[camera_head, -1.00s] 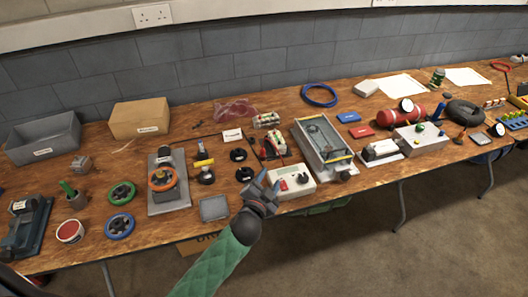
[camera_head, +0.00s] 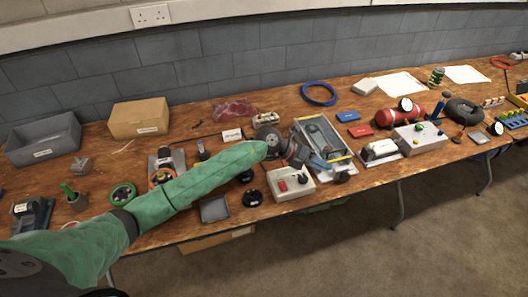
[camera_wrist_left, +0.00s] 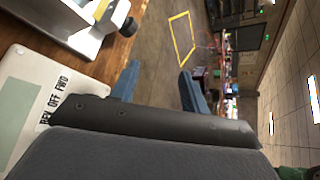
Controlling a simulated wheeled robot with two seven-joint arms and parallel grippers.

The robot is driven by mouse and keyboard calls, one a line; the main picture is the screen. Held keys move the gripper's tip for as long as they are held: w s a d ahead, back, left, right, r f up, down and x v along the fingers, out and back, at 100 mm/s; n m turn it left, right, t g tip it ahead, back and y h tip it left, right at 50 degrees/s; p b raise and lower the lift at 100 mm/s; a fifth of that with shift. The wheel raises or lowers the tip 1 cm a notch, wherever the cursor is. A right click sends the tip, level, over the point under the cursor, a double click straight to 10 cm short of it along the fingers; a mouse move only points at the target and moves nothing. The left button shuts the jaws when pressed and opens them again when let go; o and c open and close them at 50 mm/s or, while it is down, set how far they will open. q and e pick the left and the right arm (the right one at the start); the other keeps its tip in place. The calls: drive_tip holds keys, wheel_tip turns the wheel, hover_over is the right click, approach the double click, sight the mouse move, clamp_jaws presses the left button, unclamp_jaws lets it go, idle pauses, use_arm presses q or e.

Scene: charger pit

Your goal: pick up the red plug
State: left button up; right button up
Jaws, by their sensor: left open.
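I cannot pick out the red plug clearly. In the head view, my left forearm and gripper cover the middle of the bench, where a small red and white fitting stood in the earlier frame. My left gripper (camera_head: 314,160) is over the bench, just behind the white control box (camera_head: 303,190) and against the left side of the grey metal tray (camera_head: 343,148) in the picture. In the left wrist view, its blue fingers (camera_wrist_left: 158,88) are apart with nothing between them. My right gripper is not in view.
The wooden bench (camera_head: 225,226) is crowded. A green handwheel (camera_head: 122,194) and a black round part (camera_head: 253,197) lie left of the control box. A red cylinder (camera_head: 397,115) and a grey box (camera_head: 419,137) stand to the right. Open floor lies in front.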

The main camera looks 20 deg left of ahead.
use_arm(q)
drive_tip(key=shift+w+a+f+m+g+y+p, duration=0.3)
drive_tip(key=shift+w+a+f+y, duration=0.35)
drive_tip(key=shift+w+a+y, duration=2.3)
drive_tip(key=shift+w+a+f+m+g+y+p, duration=0.35)
drive_tip(key=shift+w+a+f+y, duration=0.6)
drive_tip(key=shift+a, duration=3.95)
drive_tip(key=shift+w+a+f+m+g+y+p, duration=0.15)
drive_tip(key=shift+w+a+f+g+y+p, duration=0.2)
drive_tip(key=shift+w+a+y, duration=2.55)
drive_tip(key=shift+h, duration=0.6)
drive_tip(key=s+f+p, duration=0.1)
drive_tip(key=f, duration=0.1)
drive_tip(key=s+a+f+p, duration=0.1)
drive_tip(key=s+p, duration=0.1)
drive_tip(key=shift+s+a+f, duration=0.1)
drive_tip(key=shift+s+f, duration=0.05)
drive_tip(key=shift+f, duration=0.9)
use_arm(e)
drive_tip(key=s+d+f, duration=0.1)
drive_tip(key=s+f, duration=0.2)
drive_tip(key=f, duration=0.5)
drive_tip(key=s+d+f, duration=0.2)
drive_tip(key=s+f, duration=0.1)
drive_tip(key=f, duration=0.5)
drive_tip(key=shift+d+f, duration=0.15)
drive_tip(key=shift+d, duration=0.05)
